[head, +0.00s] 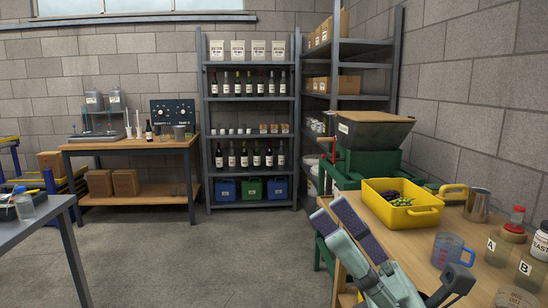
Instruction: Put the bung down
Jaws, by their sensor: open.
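My gripper (334,216) is in the lower middle of the head view, its two dark-padded fingers pointing up and left. The fingers are apart, and I see nothing held between them. It is over the left edge of the wooden table (421,240), left of the yellow crate. I cannot make out a bung anywhere in this view; it may be hidden or too small to tell.
The yellow crate (425,219) holds dark and green grapes. Right of it stand a steel pitcher (477,205), a measuring jug (452,250), jar A (498,250) and jar B (526,275). A green-framed machine (372,165) stands behind. Open floor lies left.

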